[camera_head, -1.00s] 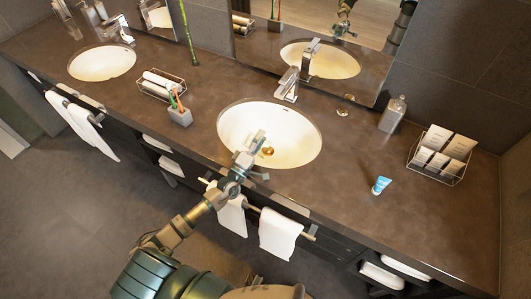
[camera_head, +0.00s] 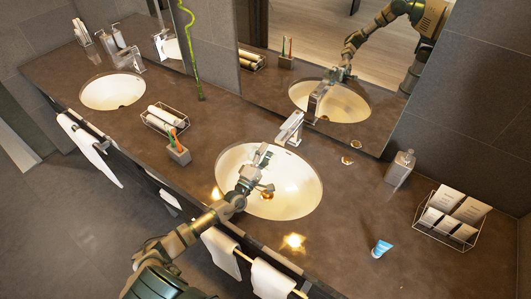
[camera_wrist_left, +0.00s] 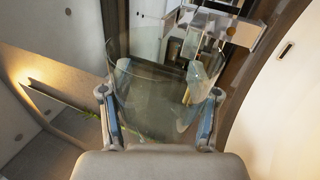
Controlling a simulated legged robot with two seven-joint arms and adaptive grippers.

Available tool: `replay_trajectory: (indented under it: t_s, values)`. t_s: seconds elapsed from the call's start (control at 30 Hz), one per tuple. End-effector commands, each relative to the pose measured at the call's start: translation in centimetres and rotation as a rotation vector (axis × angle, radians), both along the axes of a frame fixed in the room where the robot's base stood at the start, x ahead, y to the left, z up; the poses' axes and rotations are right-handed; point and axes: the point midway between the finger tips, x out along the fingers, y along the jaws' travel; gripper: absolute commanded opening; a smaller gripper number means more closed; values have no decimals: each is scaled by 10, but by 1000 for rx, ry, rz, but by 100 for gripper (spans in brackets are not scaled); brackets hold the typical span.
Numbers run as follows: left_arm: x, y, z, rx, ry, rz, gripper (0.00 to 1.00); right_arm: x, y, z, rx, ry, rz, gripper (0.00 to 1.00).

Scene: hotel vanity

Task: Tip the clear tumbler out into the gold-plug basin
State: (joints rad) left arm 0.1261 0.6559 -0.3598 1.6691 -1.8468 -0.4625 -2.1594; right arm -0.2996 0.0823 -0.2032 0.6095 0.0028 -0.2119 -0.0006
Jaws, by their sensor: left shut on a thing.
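The gold-plug basin (camera_head: 308,195) is the nearer white oval sink, with its gold plug (camera_head: 268,196) at the bottom. My left gripper (camera_head: 260,160) is over the left part of this basin, below the faucet. In the left wrist view, the clear tumbler (camera_wrist_left: 160,85) stands between the two fingers (camera_wrist_left: 160,118), which are shut on its sides. The tumbler is see-through and hard to make out in the head view. I cannot tell its tilt or whether it holds anything. My right gripper is out of view.
A chrome faucet (camera_head: 290,128) rises behind the basin. A holder with toothbrushes (camera_head: 178,153) and a towel rack (camera_head: 165,120) stand left. A blue tube (camera_head: 381,249), a grey bottle (camera_head: 400,168) and a sachet rack (camera_head: 450,215) are right. A second basin (camera_head: 113,90) is far left.

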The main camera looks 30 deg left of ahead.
Motion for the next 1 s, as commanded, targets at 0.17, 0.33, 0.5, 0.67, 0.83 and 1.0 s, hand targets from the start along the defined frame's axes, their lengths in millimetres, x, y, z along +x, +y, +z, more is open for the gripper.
replay_trajectory:
  t_s: [0.17,0.33,0.5,0.67,0.83,1.0]
  values:
    - [1,5,21,-349,26,2,16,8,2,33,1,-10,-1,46]
    - [2,21,10,-812,61,5,16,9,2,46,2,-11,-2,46]
    - [2,17,12,-1048,81,2,16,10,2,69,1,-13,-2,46]
    - [1,7,14,-1231,96,2,16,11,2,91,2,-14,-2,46]
    - [0,-1,13,-1401,110,2,16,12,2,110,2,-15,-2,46]
    - [0,-5,10,-1494,118,2,16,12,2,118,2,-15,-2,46]
